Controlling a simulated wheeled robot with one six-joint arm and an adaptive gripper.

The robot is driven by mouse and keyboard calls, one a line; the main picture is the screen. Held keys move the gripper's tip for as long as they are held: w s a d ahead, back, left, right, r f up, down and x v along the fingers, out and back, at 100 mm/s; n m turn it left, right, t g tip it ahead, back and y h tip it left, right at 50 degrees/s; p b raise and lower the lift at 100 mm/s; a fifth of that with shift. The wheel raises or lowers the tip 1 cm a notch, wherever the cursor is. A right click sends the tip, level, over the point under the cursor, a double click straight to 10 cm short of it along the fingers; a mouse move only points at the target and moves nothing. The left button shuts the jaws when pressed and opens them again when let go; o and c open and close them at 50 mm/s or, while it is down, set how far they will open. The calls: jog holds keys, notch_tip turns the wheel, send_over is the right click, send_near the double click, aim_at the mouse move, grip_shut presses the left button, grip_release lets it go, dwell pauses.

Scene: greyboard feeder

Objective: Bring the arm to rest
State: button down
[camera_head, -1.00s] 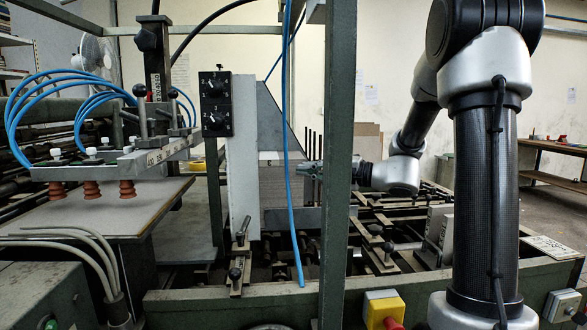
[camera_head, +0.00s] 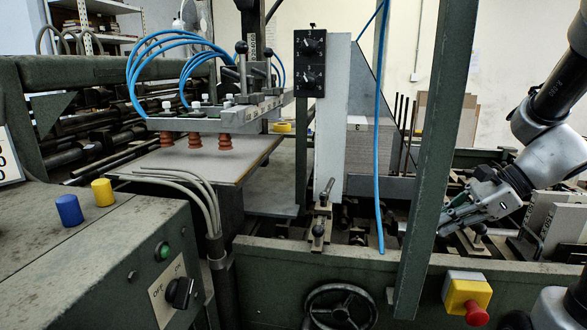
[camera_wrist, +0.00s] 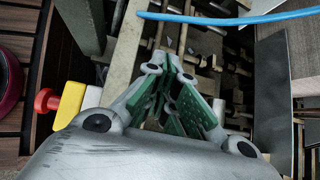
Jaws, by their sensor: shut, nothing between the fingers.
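My gripper (camera_head: 446,222) is at the right of the head view, pointing down and left, low over the machine bed just right of the green upright post (camera_head: 438,150). Its tips are close to the post in the picture; I cannot tell whether they touch it. In the wrist view my gripper (camera_wrist: 172,62) shows its green-padded fingers drawn together with nothing held. Machine rods and bars lie beyond the tips there.
A red stop button (camera_head: 477,313) on a yellow box sits on the front rail below my gripper. A blue hose (camera_head: 377,150) hangs left of the post. A board stack (camera_head: 369,150) stands behind. Suction cups (camera_head: 194,140) hang over a grey board (camera_head: 190,165) at left.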

jog(key=s+n, duration=0.1)
jog(key=n, duration=0.1)
jog(key=s+d+n+h, duration=0.1)
jog(key=s+n, duration=0.1)
jog(key=s+n+g+h, duration=0.1)
jog(key=s+n, duration=0.1)
jog(key=shift+d+f, duration=0.2)
jog(key=shift+d, duration=0.2)
jog(key=s+d+r+n+t+h, duration=0.2)
jog(key=s+r+n+h, duration=0.4)
jog(key=n, duration=0.8)
jog(key=shift+s+d+r, duration=0.4)
jog(key=shift+s, duration=0.05)
